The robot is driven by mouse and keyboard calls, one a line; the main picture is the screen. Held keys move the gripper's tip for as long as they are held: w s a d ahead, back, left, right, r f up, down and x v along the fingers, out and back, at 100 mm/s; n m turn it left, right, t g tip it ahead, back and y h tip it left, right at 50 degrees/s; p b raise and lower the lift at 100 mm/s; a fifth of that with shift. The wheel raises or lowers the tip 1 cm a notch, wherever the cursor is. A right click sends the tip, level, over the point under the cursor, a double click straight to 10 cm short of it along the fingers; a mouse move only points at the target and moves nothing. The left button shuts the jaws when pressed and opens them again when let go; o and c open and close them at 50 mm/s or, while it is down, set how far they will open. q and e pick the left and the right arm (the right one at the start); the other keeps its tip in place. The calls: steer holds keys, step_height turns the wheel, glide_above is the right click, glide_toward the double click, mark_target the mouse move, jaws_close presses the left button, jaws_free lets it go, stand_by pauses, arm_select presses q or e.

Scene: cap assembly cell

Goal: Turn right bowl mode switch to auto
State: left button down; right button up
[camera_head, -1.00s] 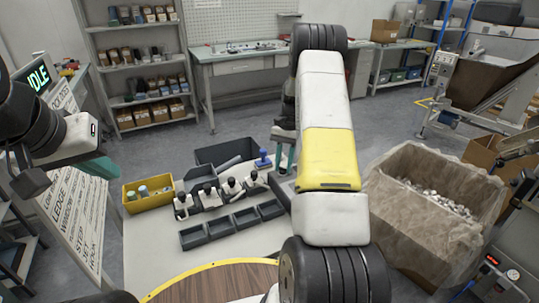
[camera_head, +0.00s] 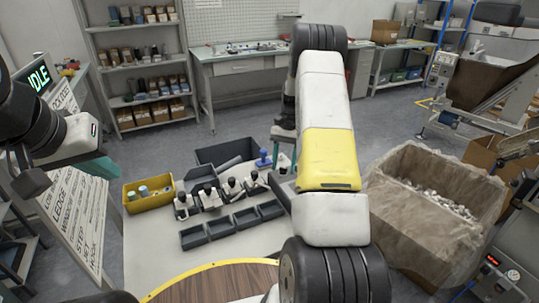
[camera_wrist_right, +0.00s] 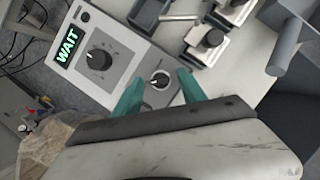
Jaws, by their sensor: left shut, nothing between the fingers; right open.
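In the right wrist view a pale control box (camera_wrist_right: 112,62) carries a lit green WAIT display (camera_wrist_right: 67,46), a large black dial (camera_wrist_right: 99,60) and a smaller rotary switch (camera_wrist_right: 160,80) with a light pointer mark. My right gripper (camera_wrist_right: 163,92) is open, with its teal fingertips on either side of the smaller switch. I cannot tell whether they touch it, and its labels are too small to read. In the head view my right arm hides most of the box. My left gripper (camera_head: 98,170) is shut and empty at the left, away from the box.
The table (camera_head: 150,237) holds a yellow bin (camera_head: 134,206), several dark trays (camera_head: 194,237) and a row of small black-and-white fixtures (camera_head: 209,197). A lined carton (camera_head: 400,232) of small parts stands at the right. An IDLE display (camera_head: 38,78) is at the left.

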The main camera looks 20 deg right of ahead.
steer(key=v, duration=0.7)
steer(key=shift+r, duration=0.35)
step_height(320, 180, up, 11)
steer(key=n+t, duration=0.2)
steer(key=t, duration=0.1)
glide_above(278, 176)
steer(key=s+a+r+n+t, duration=0.1)
steer(key=s+a+r+t, duration=0.1)
steer(key=s+a+r, duration=0.35)
steer(key=s+a+r+n+t, duration=0.1)
steer(key=s+a+n+t, duration=0.1)
steer(key=s, duration=0.7)
steer(key=s+a+r+n+t, duration=0.2)
steer(key=s+a+t, duration=0.1)
steer(key=s, duration=0.7)
steer(key=shift+s+a+r+n+h, duration=0.3)
steer(key=shift+a+r+n, duration=0.1)
steer(key=shift+a, duration=0.35)
